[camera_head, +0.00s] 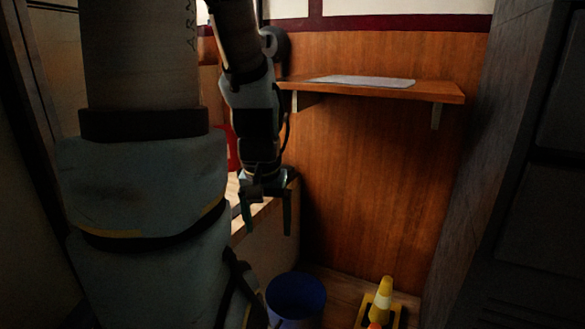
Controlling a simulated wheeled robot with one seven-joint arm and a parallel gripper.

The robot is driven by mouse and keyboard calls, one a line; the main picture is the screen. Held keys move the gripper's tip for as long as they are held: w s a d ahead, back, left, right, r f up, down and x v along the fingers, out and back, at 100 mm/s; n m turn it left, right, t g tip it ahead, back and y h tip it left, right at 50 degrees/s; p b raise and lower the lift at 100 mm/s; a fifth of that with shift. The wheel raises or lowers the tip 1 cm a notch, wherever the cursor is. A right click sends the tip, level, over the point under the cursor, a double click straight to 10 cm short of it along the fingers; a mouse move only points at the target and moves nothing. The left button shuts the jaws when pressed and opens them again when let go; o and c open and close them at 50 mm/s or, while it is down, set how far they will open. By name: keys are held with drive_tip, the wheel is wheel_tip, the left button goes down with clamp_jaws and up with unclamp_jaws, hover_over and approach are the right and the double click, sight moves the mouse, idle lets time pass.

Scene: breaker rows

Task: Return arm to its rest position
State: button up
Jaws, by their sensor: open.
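My arm fills the left and upper middle of the head view. My gripper (267,215) hangs from its end, pointing down. Its two dark fingers are apart with nothing between them. It shows in front of the end of a wooden counter, and I cannot tell how close it is. The blue bin (296,297) is lower in the picture than the fingertips. No breakers show in this view.
A wooden shelf (440,92) with a flat grey sheet (365,81) is on the wood-panelled wall. A dark cabinet (545,210) is at the right. A red object (232,147) is partly hidden behind my arm.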

wheel_tip(320, 180, up, 37)
drive_tip(key=p, duration=3.5)
drive_tip(key=shift+r, duration=0.1)
